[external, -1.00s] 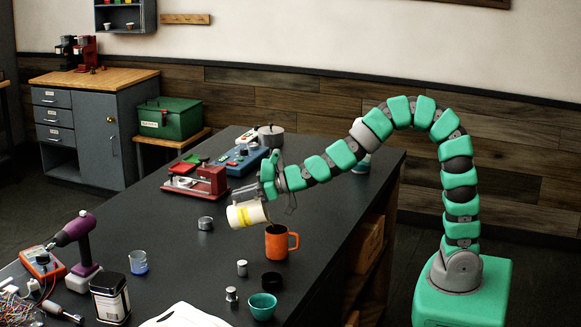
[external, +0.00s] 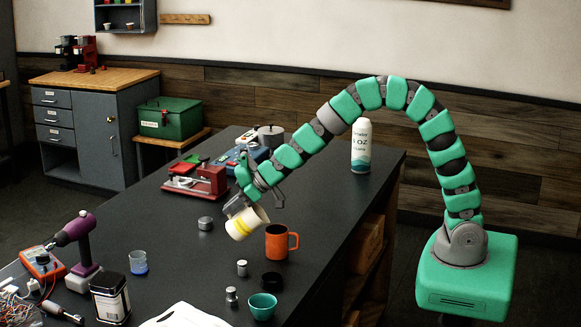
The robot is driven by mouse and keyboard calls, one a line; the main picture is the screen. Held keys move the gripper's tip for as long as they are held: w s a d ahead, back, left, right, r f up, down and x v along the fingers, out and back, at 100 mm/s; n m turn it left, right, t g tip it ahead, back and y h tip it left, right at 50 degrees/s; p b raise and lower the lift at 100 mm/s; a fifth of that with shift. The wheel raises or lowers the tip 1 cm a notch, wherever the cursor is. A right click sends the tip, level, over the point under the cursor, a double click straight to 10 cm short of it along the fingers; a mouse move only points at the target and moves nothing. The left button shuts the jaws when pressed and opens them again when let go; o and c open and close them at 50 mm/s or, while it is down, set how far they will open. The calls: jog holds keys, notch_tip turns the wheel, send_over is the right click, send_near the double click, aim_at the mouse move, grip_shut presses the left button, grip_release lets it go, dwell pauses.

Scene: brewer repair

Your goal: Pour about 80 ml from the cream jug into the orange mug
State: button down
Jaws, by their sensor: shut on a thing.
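The cream jug (external: 252,217) is off-white with a yellow band. It is strongly tilted in the external view, just left of the orange mug and at about its rim height or a little above. The orange mug (external: 277,245) stands upright on the dark bench, its handle to the right. My gripper (external: 237,204) is shut on the jug at its upper left side. The jug's far side is hidden, no stream of liquid is visible, and the level inside the mug cannot be seen.
The dark bench (external: 185,245) holds a teal bowl (external: 262,306), a black ring (external: 271,280) and small metal parts (external: 242,268) in front of the mug. A white bottle (external: 361,147) stands behind my arm. A red device (external: 197,182) sits behind the jug.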

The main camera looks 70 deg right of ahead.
jog(key=shift+w+f+g+p, duration=0.3)
jog(key=shift+w+g+p, duration=0.1)
jog(key=shift+p, duration=0.3)
jog(key=shift+a+f+g+h, duration=0.1)
jog(key=shift+f+g+h, duration=0.2)
jog(key=shift+f, duration=0.05)
jog(key=shift+w+f+p, duration=0.1)
jog(key=shift+p, duration=0.25)
jog(key=shift+w+a+f+g+p, duration=0.1)
jog(key=shift+w+f+g+p, duration=0.05)
jog(key=shift+w+g+p, duration=0.2)
jog(key=shift+w+a+f+g+h+p, duration=0.4)
jog(key=shift+w+f+g+p, duration=0.4)
jog(key=shift+f+g, duration=0.15)
jog(key=shift+w+a+f+g+h+p, duration=0.4)
jog(key=shift+w+f+g+p, duration=0.4)
jog(key=shift+f+g, duration=0.15)
jog(key=shift+w+a+f+g+h+p, duration=0.4)
jog(key=shift+w+f+g+p, duration=0.45)
jog(key=shift+f, duration=0.1)
jog(key=shift+a+f, duration=0.1)
jog(key=shift+f, duration=0.25)
jog(key=shift+w+a+f+g+p, duration=0.2)
jog(key=shift+w+g+p, duration=0.1)
jog(key=shift+g+p, duration=0.15)
jog(key=shift+f+g+h, duration=0.2)
jog(key=shift+g+h, duration=0.05)
jog(key=shift+h, duration=0.05)
